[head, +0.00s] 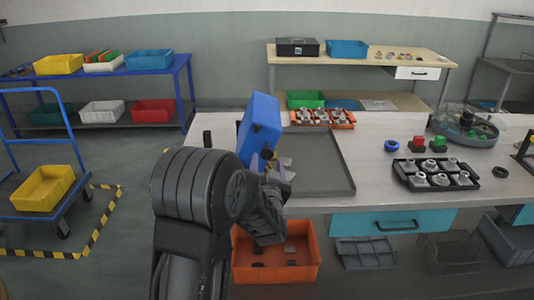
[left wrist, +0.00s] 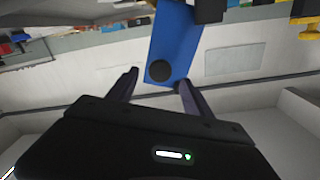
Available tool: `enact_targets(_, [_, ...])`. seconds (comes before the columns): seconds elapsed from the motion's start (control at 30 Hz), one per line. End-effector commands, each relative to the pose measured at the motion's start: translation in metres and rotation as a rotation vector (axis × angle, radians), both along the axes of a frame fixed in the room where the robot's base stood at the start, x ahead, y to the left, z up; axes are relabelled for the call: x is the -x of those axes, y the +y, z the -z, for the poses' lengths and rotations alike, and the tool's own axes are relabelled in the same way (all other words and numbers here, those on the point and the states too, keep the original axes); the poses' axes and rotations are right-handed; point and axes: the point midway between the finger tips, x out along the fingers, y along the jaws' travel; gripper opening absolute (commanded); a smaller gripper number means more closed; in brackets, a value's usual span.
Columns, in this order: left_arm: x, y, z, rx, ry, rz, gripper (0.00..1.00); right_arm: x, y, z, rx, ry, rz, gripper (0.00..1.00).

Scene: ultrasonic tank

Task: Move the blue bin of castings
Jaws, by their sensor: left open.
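A blue bin (head: 261,122) stands steeply tilted above the left edge of the grey tray on the workbench, beyond my left gripper (head: 268,163). Small grey pieces (head: 286,170) show by its lower edge, close to the fingers; I cannot tell whether they are in the bin or outside it. In the left wrist view my left gripper (left wrist: 158,79) is open, its two fingers apart. A blue surface with a dark round spot, which looks like the bin (left wrist: 177,38), lies ahead of the gap; contact is unclear. My right gripper is not in view.
The grey tray (head: 325,188) is mostly bare. An orange bin (head: 240,270) with dark pieces sits below the bench front. A black rack of metal parts (head: 408,183) stands right. Other blue bins rest on the back shelf (head: 150,60) and back bench (head: 347,49).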

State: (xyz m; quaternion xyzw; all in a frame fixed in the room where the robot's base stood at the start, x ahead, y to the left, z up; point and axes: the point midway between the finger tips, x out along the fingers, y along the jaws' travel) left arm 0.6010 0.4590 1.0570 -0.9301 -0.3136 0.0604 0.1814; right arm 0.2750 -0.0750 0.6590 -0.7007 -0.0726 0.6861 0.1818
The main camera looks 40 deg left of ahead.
Motion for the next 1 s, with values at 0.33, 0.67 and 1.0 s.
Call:
enact_targets(0.33, [-0.04, 0.031, -0.001, -0.002, 0.001, 0.0, 0.59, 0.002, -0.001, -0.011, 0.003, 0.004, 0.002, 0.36])
enact_targets(0.67, [-0.047, 0.036, 0.001, 0.001, 0.001, 0.001, 0.59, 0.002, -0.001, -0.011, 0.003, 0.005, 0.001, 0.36])
enact_targets(1.0, [-0.047, 0.036, 0.0, 0.001, 0.001, 0.001, 0.35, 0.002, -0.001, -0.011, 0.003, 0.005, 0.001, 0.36])
